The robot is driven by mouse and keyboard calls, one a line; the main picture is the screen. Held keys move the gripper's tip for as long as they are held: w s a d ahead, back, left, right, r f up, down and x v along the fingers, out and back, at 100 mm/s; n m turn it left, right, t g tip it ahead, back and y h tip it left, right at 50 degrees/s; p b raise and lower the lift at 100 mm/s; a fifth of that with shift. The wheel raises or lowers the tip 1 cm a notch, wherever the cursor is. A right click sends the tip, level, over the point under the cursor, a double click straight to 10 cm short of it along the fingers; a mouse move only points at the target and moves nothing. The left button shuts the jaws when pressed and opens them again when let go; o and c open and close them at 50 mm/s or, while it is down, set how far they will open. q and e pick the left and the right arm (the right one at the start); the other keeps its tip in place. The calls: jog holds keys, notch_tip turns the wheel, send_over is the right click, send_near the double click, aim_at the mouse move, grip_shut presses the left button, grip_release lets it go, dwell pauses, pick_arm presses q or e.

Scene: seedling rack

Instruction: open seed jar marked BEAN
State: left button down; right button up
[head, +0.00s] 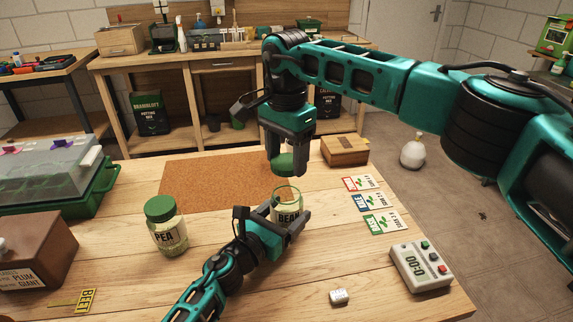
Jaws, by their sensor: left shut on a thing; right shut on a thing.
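The glass jar marked BEAN (289,197) stands upright on the wooden table, with its mouth uncovered. My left gripper (288,214) comes from the front and is shut around the jar's body, hiding part of its label. My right gripper (286,168) points down above the jar and is shut on a green lid (286,161). The lid is apart from the jar, a little above its rim. What is inside the BEAN jar is hard to make out.
A jar marked PEA (167,232) with a green lid stands to the left. Seed packets (372,201), a small wooden box (345,150) and a timer (420,267) lie right. A brown mat (215,180) lies behind.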

pick_arm(q)
grip_release()
jog(key=shift+s+a, duration=0.1)
